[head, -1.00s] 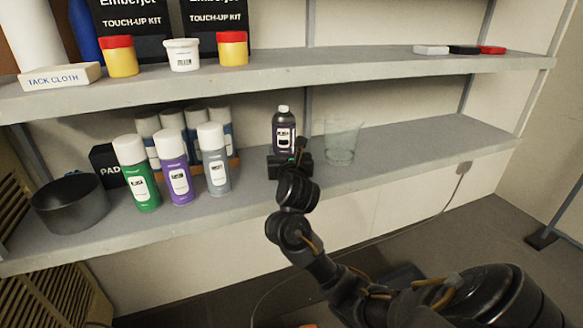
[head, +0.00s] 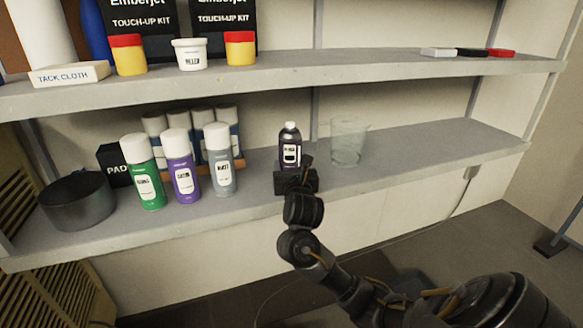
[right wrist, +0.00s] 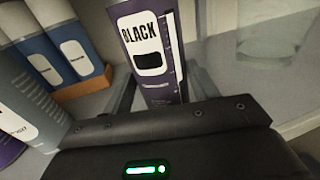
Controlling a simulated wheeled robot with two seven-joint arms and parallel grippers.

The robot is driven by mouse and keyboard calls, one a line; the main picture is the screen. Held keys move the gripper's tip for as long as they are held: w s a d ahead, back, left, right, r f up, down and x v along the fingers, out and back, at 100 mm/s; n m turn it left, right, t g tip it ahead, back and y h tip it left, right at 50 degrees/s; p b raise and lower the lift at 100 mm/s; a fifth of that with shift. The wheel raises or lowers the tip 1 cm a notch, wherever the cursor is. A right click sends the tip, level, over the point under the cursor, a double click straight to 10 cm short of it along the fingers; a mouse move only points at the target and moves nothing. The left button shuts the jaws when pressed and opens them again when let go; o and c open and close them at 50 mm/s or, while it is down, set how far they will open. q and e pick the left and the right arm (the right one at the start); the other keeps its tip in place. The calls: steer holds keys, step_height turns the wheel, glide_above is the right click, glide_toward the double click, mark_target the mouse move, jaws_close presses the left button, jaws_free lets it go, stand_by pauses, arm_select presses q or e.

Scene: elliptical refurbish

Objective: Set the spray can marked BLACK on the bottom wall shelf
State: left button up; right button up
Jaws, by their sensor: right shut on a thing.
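The spray can marked BLACK (head: 290,151) is a dark can with a white label and a light cap. It looks upright at the front of the bottom wall shelf (head: 420,160), between the grey can and the clear cup. My right gripper (head: 295,178) is shut on it from the front. In the right wrist view the BLACK label on the can (right wrist: 147,45) faces me, with a finger on each side. The can's base is hidden by my gripper, so I cannot tell whether it touches the shelf. My left gripper is out of view.
Green (head: 145,175), purple (head: 182,170) and grey (head: 220,165) spray cans stand left of my gripper, with several more cans in a wooden rack behind. A clear cup (head: 348,142) stands close on the right. The upper shelf (head: 370,68) hangs above. The bottom shelf's right part is clear.

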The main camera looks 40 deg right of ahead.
steer(key=o, duration=1.4)
steer(key=shift+c, duration=0.2)
